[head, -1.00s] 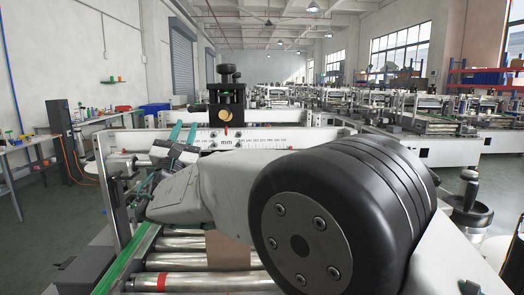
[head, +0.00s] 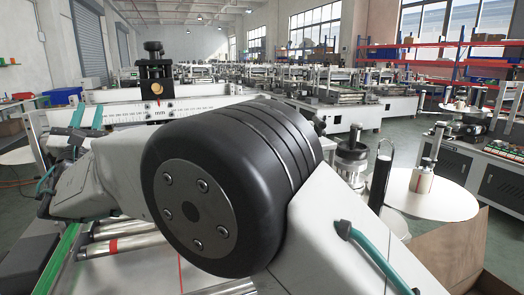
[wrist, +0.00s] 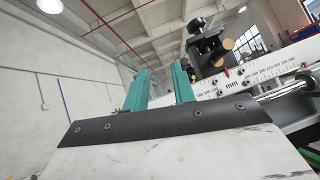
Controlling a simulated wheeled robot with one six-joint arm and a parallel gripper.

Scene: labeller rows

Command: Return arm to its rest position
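My arm fills the front of the head view, with a large black joint and grey-white links folded over the labeller. My gripper (head: 90,118) is at the left in the head view, with its teal fingers pointing up. In the wrist view my gripper (wrist: 160,88) shows two teal fingers standing apart with nothing between them. The labeller's white ruled bar (head: 185,110) and black clamp post (head: 154,75) are behind the arm. They also show in the wrist view, to the right of the fingers.
Metal rollers (head: 120,243) and a green rail (head: 58,258) lie under my arm. To the right are a white round disc (head: 430,195), a black-and-metal knob post (head: 350,155) and an open cardboard box (head: 445,255). Rows of machines stand behind, with grey floor between them.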

